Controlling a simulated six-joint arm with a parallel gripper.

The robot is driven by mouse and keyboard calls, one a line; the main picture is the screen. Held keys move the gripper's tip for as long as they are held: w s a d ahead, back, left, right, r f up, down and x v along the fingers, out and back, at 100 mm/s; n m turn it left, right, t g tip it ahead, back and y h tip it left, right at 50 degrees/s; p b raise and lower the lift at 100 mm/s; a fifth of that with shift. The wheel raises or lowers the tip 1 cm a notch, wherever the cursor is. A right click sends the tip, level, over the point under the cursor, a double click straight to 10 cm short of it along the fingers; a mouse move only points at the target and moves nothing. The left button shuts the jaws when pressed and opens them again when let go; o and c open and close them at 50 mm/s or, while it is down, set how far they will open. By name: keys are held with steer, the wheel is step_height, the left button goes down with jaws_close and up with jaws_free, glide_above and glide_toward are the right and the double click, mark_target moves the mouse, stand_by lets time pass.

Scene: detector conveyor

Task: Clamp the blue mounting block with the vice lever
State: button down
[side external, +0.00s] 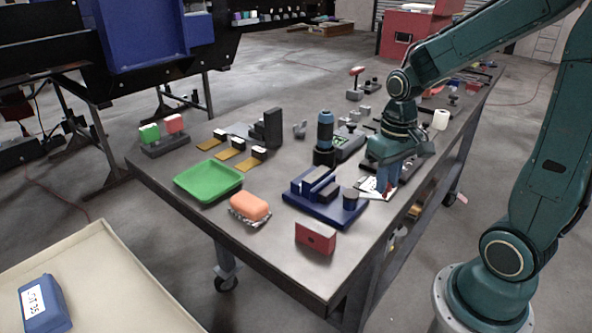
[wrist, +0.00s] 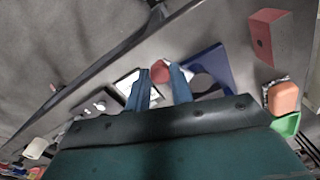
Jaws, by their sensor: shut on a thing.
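The vice (side external: 344,212) has a dark blue base and grey jaws, and it stands near the table's front right edge. Its base also shows in the wrist view (wrist: 216,62). A narrow blue piece, seemingly the mounting block, lies between the jaws; its edges are hard to make out. My gripper (side external: 383,190) is low over the table, just right of the vice. In the wrist view, its fingertips (wrist: 160,77) are shut on a red knob (wrist: 159,70), seemingly the vice lever's end. The rest of the lever is hidden.
A labelled blue box (side external: 60,304) lies in a separate beige bin (side external: 115,285).

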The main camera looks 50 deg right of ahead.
steer(key=shift+w+d+n, duration=0.4)
steer(key=shift+d+n, duration=0.2)
steer(key=shift+n, duration=0.4)
steer(key=c, duration=1.2)
jaws_free()
steer(key=shift+c, duration=0.2)
steer(key=shift+r, duration=0.2)
step_height(320, 180, up, 14)
steer(key=shift+f, duration=0.25)
